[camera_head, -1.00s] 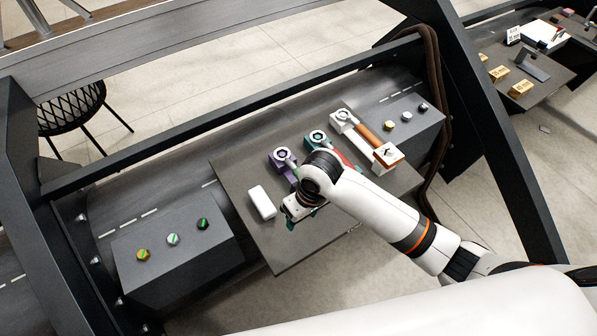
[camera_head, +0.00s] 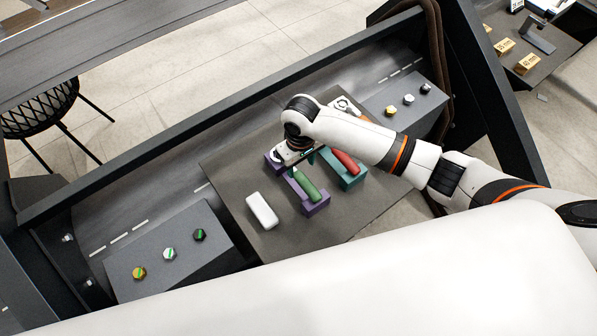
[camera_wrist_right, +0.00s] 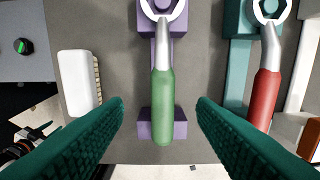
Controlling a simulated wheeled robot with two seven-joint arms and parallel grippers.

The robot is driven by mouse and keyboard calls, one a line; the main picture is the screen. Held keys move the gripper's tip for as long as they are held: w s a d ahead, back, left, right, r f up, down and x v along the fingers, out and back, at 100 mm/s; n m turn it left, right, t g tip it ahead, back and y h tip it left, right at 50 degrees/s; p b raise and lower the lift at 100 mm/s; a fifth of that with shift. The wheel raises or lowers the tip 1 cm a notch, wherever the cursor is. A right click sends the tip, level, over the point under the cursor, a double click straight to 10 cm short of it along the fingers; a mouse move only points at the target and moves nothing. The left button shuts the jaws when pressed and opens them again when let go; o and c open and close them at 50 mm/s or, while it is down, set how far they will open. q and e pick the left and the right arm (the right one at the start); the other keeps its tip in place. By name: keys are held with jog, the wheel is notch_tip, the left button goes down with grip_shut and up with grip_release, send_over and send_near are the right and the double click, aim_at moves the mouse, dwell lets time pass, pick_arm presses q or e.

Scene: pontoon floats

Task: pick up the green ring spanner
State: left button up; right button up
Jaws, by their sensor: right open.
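The green ring spanner (camera_head: 306,187) lies along a purple holder (camera_head: 318,209), its ring end hidden behind my right gripper in the head view. In the right wrist view, its green handle (camera_wrist_right: 162,105) points down the picture, with a metal shank and a pale ring at the top edge. My right gripper (camera_head: 293,158) is over the far part of the purple holder. In the wrist view, its two teal fingers (camera_wrist_right: 160,118) are wide apart, one on each side of the handle, with clear gaps and nothing held. My left gripper is not in view.
A red-handled spanner (camera_head: 347,162) lies in a teal holder (camera_head: 353,182) to the right. Hex nuts sit on grey blocks (camera_head: 178,275) at either end. The dark board (camera_head: 285,243) in front is bare.

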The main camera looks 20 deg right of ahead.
aim_at(302, 177)
notch_tip(302, 177, down, 2)
jog(key=shift+f, duration=0.1)
jog(key=f, duration=0.2)
jog(key=f+p, duration=0.1)
jog(key=f, duration=0.1)
jog(key=shift+d+f, duration=0.2)
jog(key=shift+f, duration=0.5)
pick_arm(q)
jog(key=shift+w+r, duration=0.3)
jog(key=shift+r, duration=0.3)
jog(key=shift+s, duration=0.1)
pick_arm(e)
jog(key=shift+c, duration=0.2)
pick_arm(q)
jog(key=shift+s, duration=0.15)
pick_arm(e)
grip_shut()
